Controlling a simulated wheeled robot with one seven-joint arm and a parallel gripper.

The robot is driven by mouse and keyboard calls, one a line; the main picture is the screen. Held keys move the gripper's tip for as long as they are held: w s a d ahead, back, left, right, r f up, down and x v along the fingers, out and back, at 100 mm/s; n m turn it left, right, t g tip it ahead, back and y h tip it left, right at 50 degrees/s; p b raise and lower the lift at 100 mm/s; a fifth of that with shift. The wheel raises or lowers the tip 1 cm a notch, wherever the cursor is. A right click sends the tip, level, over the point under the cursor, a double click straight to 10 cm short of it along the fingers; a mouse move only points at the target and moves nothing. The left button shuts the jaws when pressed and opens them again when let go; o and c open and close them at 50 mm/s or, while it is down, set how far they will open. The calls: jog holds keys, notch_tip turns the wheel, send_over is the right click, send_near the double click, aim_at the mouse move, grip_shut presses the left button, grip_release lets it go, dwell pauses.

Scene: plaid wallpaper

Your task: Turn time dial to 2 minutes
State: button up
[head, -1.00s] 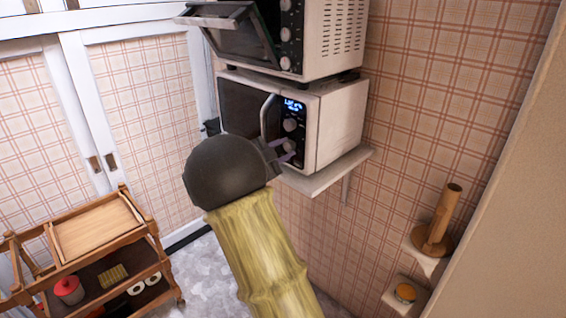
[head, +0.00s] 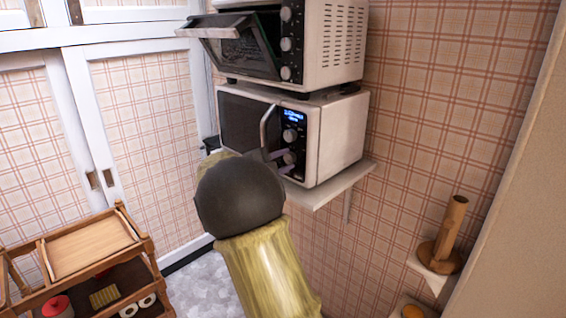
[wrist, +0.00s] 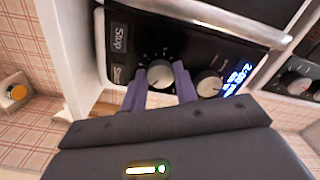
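The white microwave (head: 333,140) sits on a wall shelf, with a handled door and a black control panel. Its panel holds a lit blue display (head: 293,116), an upper dial (head: 290,135) and a lower dial (head: 289,158). In the wrist view, the lower dial (wrist: 160,74) stands between the two purple fingers of my gripper (wrist: 160,84), which are apart, one on each side; firm contact cannot be made out. The upper dial (wrist: 209,85) is beside the right finger. The display (wrist: 238,78) seems to read 2:00, tilted and small. My arm hides the microwave's lower front.
A toaster oven (head: 333,42) with its door partly open stands on top of the microwave. The shelf (head: 330,188) runs just under it. A wooden cart (head: 92,250) is at lower left, and a paper-towel holder (head: 450,232) is at right.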

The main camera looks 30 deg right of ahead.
jog(key=o, duration=0.4)
jog(key=shift+f, duration=0.1)
jog(key=shift+o, duration=0.2)
jog(key=v, duration=1.7)
jog(key=shift+a, duration=0.2)
